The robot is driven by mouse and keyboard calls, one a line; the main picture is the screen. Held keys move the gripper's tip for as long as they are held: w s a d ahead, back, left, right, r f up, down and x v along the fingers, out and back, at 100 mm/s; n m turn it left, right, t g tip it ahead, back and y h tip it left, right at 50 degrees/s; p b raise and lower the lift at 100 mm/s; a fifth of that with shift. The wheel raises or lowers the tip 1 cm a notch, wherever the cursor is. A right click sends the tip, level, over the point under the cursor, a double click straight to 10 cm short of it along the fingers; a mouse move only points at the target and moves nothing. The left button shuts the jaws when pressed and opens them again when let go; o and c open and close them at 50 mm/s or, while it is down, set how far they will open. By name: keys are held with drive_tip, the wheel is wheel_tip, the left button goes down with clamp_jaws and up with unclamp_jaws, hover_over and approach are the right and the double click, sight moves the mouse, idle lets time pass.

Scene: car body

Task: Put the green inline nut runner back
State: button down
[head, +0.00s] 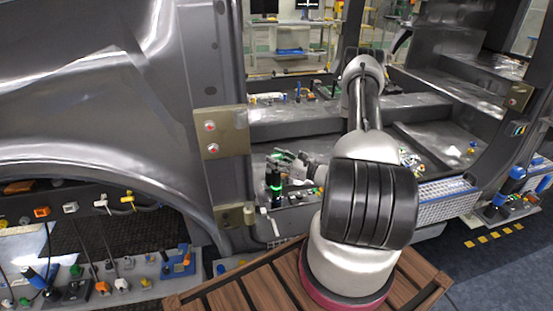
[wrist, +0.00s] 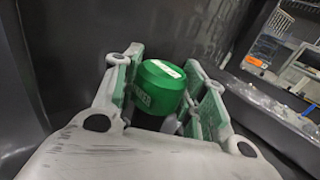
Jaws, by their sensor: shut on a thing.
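The green inline nut runner (head: 274,184) is upright in the head view, a dark body with green bands, in the car body's door opening. In the wrist view its green cap (wrist: 158,88), with a white label on top, sits between the two fingers. My gripper (head: 283,163) reaches in from the right and is shut on the nut runner near its upper part. The fingers also show in the wrist view (wrist: 163,75), one on each side of the cap. The lower end is close to the items on the sill; I cannot tell whether it touches anything.
A bracket (head: 220,132) on the door pillar stands left of my gripper. Small parts (head: 305,194) lie on the sill beside the nut runner. A tool bench (head: 125,275) with several tools is at lower left.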

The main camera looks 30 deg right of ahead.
drive_tip(key=shift+f, duration=0.7)
drive_tip(key=c, duration=0.7)
unclamp_jaws()
drive_tip(key=shift+c, duration=0.2)
drive_tip(key=shift+s, duration=0.1)
drive_tip(key=v, duration=1.1)
drive_tip(key=shift+s+d, duration=0.2)
drive_tip(key=shift+s, duration=0.15)
drive_tip(key=v, duration=0.7)
wheel_tip(320, 180, up, 10)
